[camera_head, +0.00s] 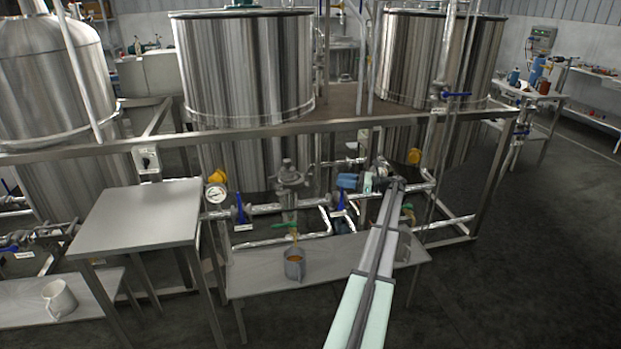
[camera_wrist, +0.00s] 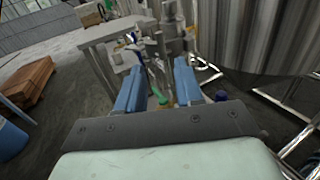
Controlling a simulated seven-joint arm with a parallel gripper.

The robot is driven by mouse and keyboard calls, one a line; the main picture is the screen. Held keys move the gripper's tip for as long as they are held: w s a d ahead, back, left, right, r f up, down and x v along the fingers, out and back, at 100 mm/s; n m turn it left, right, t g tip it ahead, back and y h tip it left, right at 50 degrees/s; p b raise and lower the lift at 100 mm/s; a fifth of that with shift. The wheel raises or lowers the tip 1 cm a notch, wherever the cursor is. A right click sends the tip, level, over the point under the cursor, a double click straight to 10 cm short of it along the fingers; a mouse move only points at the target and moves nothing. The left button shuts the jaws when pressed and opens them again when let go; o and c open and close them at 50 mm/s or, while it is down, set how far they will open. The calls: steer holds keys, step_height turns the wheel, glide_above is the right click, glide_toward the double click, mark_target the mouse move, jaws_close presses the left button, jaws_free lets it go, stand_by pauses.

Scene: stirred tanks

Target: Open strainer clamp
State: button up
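The strainer (camera_head: 288,182) is an upright metal housing in the pipework, below the middle tank. A clamp band seems to circle its upper part, but it is too small to tell whether it is fastened. Metal fittings, apparently including the strainer (camera_wrist: 161,50), show beyond and between the fingertips.
A metal jug (camera_head: 294,267) with orange liquid stands on the low shelf under a green-handled valve (camera_head: 281,225). A pressure gauge (camera_head: 216,194) and blue valve handles (camera_head: 240,208) are left of the strainer. A frame rail (camera_head: 260,134) runs above. A bare table (camera_head: 140,215) stands left.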

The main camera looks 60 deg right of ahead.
mark_target(310, 177)
steer(key=x, duration=1.3)
steer(key=shift+w, duration=0.4)
steer(key=shift+c, duration=0.4)
jaws_close()
